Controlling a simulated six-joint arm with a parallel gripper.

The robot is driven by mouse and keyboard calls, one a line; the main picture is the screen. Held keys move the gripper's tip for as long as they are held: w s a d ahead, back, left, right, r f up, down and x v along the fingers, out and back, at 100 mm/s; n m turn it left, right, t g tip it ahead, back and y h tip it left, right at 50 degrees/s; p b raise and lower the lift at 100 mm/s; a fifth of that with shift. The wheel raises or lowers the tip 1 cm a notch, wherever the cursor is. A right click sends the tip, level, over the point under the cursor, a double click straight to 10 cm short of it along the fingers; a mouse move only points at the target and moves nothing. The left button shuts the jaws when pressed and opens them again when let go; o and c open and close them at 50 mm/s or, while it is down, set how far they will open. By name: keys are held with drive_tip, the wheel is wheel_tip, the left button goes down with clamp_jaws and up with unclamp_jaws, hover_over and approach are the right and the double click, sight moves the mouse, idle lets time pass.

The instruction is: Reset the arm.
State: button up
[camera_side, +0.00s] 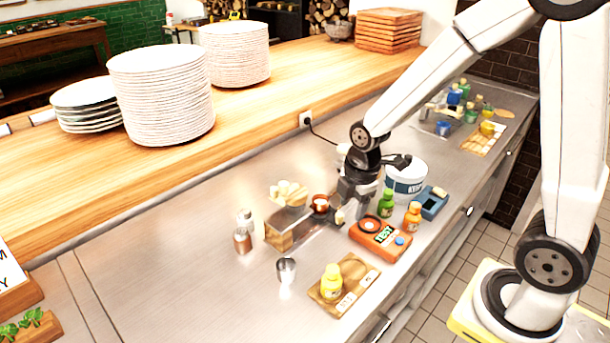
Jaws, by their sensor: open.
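My arm reaches in from the right over the steel counter (150,255). My gripper (350,213) points down, low over the middle of the counter, with its jaws open. I see nothing held between the fingers. A small copper cup (320,203) is just left of the gripper, at the end of a narrow metal tray (303,229). I cannot tell whether a finger touches the cup or tray. An orange device with a display (381,238) sits just right of the gripper. The white tub (407,180) stands behind it, partly hidden by my arm.
A green bottle (386,204) and orange bottle (412,219) stand close right. A yellow bottle (331,281) is on a wooden board (362,279). A metal cup (286,270) and shakers (243,240) stand left. Plate stacks (163,95) line the raised wooden shelf. The counter's left is clear.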

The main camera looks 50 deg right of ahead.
drive_tip(key=s+a+m+t, duration=0.1)
drive_tip(key=s+m, duration=0.5)
drive_tip(key=m, duration=0.9)
drive_tip(key=shift+a+r, duration=0.4)
drive_tip(key=shift+a, duration=0.3)
